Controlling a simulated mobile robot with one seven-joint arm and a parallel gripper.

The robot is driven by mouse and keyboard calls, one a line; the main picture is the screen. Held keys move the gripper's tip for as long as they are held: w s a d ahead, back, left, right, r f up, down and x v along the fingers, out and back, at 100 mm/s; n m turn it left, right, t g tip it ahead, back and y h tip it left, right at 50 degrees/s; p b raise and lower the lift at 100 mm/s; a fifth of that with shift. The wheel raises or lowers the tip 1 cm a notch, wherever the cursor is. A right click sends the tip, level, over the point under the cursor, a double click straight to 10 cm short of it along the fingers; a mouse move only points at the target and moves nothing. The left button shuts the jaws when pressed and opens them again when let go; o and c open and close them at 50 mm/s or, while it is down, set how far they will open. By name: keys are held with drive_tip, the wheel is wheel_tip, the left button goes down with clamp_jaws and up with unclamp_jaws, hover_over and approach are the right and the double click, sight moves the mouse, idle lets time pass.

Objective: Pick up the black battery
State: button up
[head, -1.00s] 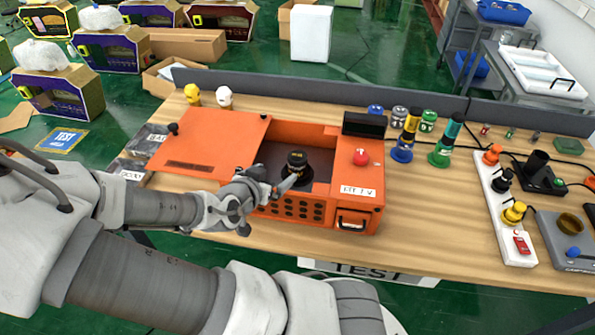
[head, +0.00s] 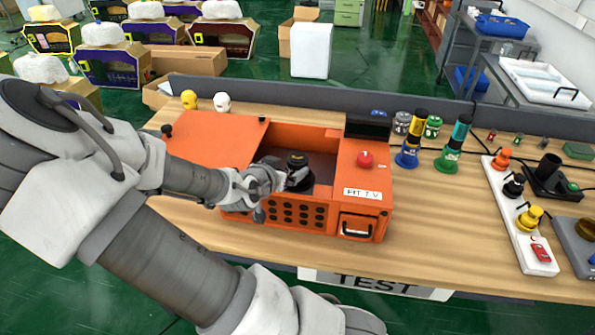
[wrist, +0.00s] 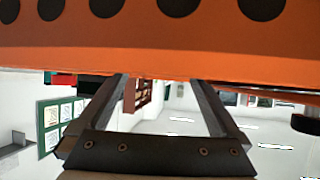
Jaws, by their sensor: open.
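A black battery (head: 297,161), a dark cylinder with a faint yellow mark, stands upright in the open bay of an orange box (head: 368,185). My gripper (head: 298,181) is at the front of this bay, over the front wall and close to the battery, and hides part of its lower body. Contact cannot be made out. In the wrist view, the two fingers of my gripper (wrist: 160,84) are apart with nothing visible between them. The box's orange wall (wrist: 160,50) with dark round holes fills the top of that view.
The orange lid (head: 208,140) lies open to the left. A white strip (head: 520,215) with coloured knobs lies further right. Bare wooden table (head: 440,215) lies between them.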

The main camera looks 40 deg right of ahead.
sight(293, 165)
drive_tip(key=shift+s+b+x, duration=0.15)
drive_tip(key=shift+b+x, duration=0.2)
drive_tip(key=shift+x, duration=1.1)
drive_tip(key=shift+s+b+x, duration=0.1)
drive_tip(key=shift+b+x, duration=0.2)
drive_tip(key=shift+x, duration=1.15)
drive_tip(key=shift+d, duration=0.15)
drive_tip(key=shift+c, duration=0.2)
clamp_jaws()
